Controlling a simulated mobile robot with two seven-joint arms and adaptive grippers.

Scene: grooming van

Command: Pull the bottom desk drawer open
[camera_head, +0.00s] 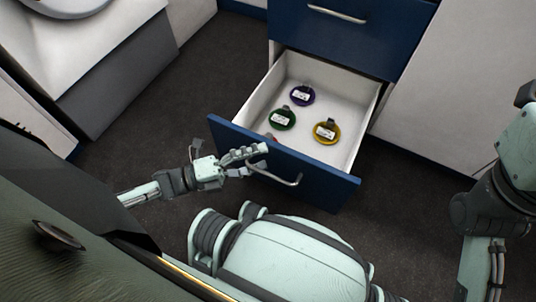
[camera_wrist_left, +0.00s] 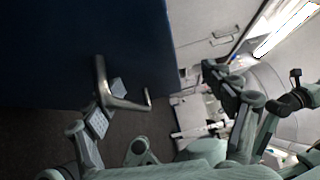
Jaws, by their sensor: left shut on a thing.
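The bottom desk drawer (camera_head: 359,160) has a blue front and a white inside, and it stands far out from the desk in the head view. Its silver bar handle (camera_head: 290,183) is on the front and also shows in the left wrist view (camera_wrist_left: 128,104). My left gripper (camera_head: 254,160) is shut on the left part of the handle. In the left wrist view its finger pads lie on both sides of the bar. My right arm shows at the right edge, with its gripper out of sight.
A closed blue drawer (camera_head: 385,35) is above. Dark floor (camera_head: 190,85) is clear left of the drawer.

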